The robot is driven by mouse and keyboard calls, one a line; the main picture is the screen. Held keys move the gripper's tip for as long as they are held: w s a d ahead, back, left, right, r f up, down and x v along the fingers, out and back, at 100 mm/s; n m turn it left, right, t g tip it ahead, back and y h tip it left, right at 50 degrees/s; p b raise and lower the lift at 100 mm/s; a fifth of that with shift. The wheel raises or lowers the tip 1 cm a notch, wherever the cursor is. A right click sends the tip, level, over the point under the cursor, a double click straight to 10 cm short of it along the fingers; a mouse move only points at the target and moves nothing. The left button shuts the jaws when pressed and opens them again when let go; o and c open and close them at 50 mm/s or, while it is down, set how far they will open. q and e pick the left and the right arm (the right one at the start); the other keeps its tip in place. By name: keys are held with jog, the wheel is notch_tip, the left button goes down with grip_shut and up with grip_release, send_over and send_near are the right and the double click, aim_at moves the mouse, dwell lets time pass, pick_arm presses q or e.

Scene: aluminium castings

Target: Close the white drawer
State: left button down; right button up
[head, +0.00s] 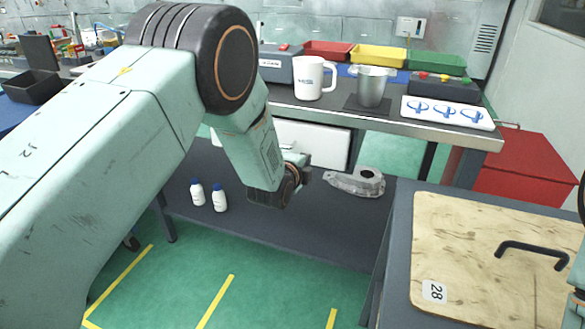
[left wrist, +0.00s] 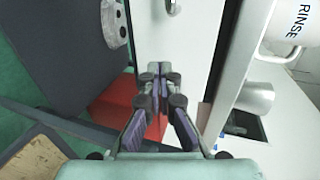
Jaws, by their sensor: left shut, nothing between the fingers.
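The white drawer (head: 318,146) is under the grey workbench top, and its pale front is partly hidden by my left arm in the head view. I cannot tell how far out the drawer stands. My left gripper (head: 304,168) is in front of the drawer's lower part. Its fingers (left wrist: 158,70) are shut and empty, with the tips over or close to the white front; contact cannot be told. My right gripper is out of view.
On the bench top stand a white mug (head: 313,78), a metal cup (head: 371,87) and a white board (head: 447,112). The lower shelf holds a metal casting (head: 357,182) and two white bottles (head: 219,198). A wooden panel with a black handle (head: 530,252) is at front right.

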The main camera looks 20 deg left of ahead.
pick_arm(q)
jog(key=p+v, duration=0.2)
jog(key=v, duration=0.5)
jog(key=s+a+f+n+g, duration=0.1)
jog(key=s+f+n+g, duration=0.3)
jog(key=s+f+n, duration=0.5)
jog(key=s+a+f+n+g, duration=0.2)
jog(key=s+f+n+g, duration=0.3)
jog(key=s, duration=0.8)
jog(key=s+f+n+g+p, duration=0.1)
jog(key=s+f+n+g, duration=0.1)
jog(key=s, duration=1)
jog(key=s+f+n+g, duration=0.2)
jog(key=s+f+g, duration=0.1)
jog(key=s, duration=0.8)
jog(key=shift+s+a+f+n+g+y+p, duration=0.2)
jog(key=shift+s+a+n+g+y+p, duration=0.1)
jog(key=shift+s+a+n+p, duration=0.1)
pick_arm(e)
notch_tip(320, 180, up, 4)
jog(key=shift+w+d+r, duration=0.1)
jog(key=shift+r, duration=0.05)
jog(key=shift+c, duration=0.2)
